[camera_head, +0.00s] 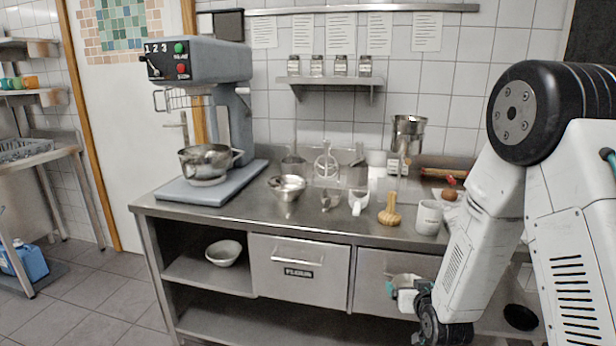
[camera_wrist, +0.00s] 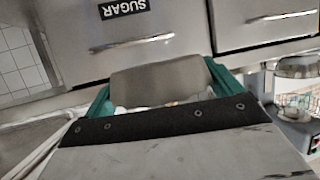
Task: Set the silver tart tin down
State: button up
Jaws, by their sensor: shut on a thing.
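The silver tart tin (camera_head: 407,279) is between the teal fingers of my gripper (camera_head: 405,290), in front of the drawer fronts and below the worktop edge in the head view. In the wrist view the tin (camera_wrist: 160,82) shows as a grey, blurred-edged curved wall between the teal fingers of my gripper (camera_wrist: 160,88). The gripper is shut on it. The tin is held in the air, apart from the steel worktop (camera_head: 235,211). Its inside is hard to make out.
A flour drawer (camera_head: 299,267) is below. The front strip left of the bowl is clear.

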jog(key=shift+a+r, duration=0.25)
jog(key=shift+a, duration=0.25)
jog(key=s+f, duration=0.5)
jog(key=f, duration=0.2)
jog(key=shift+s, duration=0.2)
